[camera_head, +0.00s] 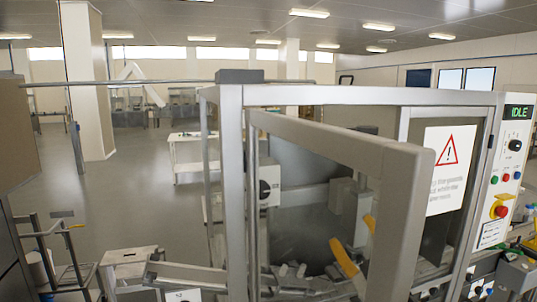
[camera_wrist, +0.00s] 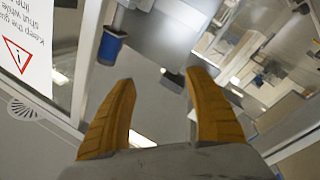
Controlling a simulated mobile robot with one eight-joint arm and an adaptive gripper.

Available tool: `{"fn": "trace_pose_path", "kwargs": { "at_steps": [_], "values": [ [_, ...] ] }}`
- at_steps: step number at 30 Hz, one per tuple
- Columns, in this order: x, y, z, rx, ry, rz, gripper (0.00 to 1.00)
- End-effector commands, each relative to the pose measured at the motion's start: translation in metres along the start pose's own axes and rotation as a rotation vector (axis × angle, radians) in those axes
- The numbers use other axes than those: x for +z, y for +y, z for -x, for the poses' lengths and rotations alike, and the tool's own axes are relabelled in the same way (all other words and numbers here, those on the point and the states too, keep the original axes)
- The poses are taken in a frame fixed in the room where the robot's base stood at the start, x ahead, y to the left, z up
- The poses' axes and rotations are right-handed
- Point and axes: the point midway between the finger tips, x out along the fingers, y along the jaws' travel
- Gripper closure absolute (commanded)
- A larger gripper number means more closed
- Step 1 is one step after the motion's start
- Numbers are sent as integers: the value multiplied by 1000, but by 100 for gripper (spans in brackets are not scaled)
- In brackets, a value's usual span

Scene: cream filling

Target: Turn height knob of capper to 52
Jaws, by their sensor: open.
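The capper machine (camera_head: 232,150) is a grey metal frame with clear panels, filling the middle and right of the head view. A dark knob (camera_head: 265,188) sits on a small white box inside the frame; I cannot read any number on it. Another black knob (camera_head: 515,145) is on the right control panel. I cannot tell which is the height knob. My gripper (camera_head: 352,230), with yellow-orange fingers, shows behind the slanted grey frame bar. In the wrist view my gripper (camera_wrist: 160,80) is open, with nothing between the fingers.
The control panel (camera_head: 500,185) carries a display reading IDLE, coloured buttons and a red emergency stop (camera_head: 500,211). A warning sign (camera_head: 450,170) is on the clear panel and shows in the wrist view (camera_wrist: 25,45). A white table (camera_head: 190,140) stands beyond on open floor.

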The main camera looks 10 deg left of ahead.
Motion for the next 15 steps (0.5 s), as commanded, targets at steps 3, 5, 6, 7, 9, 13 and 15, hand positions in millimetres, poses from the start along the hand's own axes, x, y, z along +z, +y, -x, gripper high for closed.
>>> {"fn": "trace_pose_path", "kwargs": {
  "at_steps": [3, 5, 6, 7, 9, 13, 15],
  "values": [
    [-77, -20, -18, -108, 227, 123, 38],
    [-98, -37, -18, -163, 314, 170, 38],
    [-108, -48, -17, -195, 361, 195, 38],
    [-113, -55, -15, -216, 390, 211, 38],
    [-121, -68, -12, -253, 438, 234, 38],
    [-127, -81, -12, -281, 472, 252, 38],
    [-129, -84, -19, -283, 474, 253, 38]
  ]
}}
